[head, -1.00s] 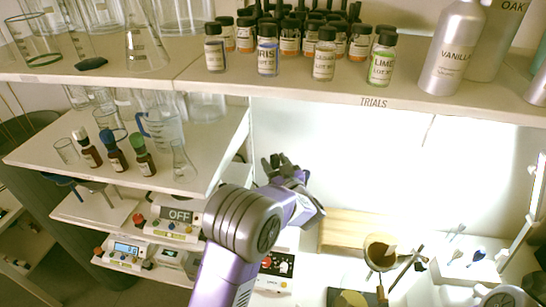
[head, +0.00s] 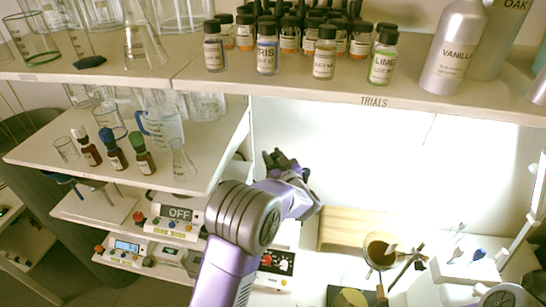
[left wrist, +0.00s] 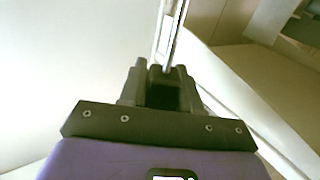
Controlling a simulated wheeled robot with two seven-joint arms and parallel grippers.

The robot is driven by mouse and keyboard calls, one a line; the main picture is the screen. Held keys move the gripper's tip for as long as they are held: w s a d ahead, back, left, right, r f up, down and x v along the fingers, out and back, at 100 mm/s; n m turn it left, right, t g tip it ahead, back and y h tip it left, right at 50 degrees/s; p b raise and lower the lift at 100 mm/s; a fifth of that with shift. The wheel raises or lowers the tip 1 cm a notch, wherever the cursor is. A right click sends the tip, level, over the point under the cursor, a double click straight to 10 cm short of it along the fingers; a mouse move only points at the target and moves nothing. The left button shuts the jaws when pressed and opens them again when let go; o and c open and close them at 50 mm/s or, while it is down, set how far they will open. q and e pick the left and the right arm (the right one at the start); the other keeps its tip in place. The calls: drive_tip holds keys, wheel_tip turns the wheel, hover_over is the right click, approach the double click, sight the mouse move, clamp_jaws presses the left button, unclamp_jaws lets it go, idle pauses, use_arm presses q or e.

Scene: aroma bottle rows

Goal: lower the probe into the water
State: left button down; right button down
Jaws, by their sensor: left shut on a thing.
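My left gripper (head: 276,160) is in front of the bright back panel, just right of the middle shelf's edge. In the left wrist view its dark fingers (left wrist: 160,75) are close together and shut on a slim, pale, rod-like thing, which I take to be the probe (left wrist: 171,35). It stretches away from the fingertips, and its far end is out of frame. In the head view the probe is too small or hidden to make out. I cannot tell which vessel holds the water. My right gripper is not in view.
The upper shelf (head: 374,101) holds labelled bottles above my left arm. Glassware and small brown bottles (head: 145,157) stand on the middle shelf (head: 75,157). Instruments with displays (head: 180,213) sit lower left. A wooden block (head: 345,226) and a brown bowl (head: 378,252) are lower right.

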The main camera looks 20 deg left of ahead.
use_arm(q)
wheel_tip(320, 180, down, 10)
drive_tip(key=b, duration=0.6)
drive_tip(key=shift+s, duration=0.1)
drive_tip(key=c, duration=0.9)
unclamp_jaws()
drive_tip(key=v, duration=0.7)
drive_tip(key=shift+s+d, duration=0.15)
drive_tip(key=shift+d, duration=0.1)
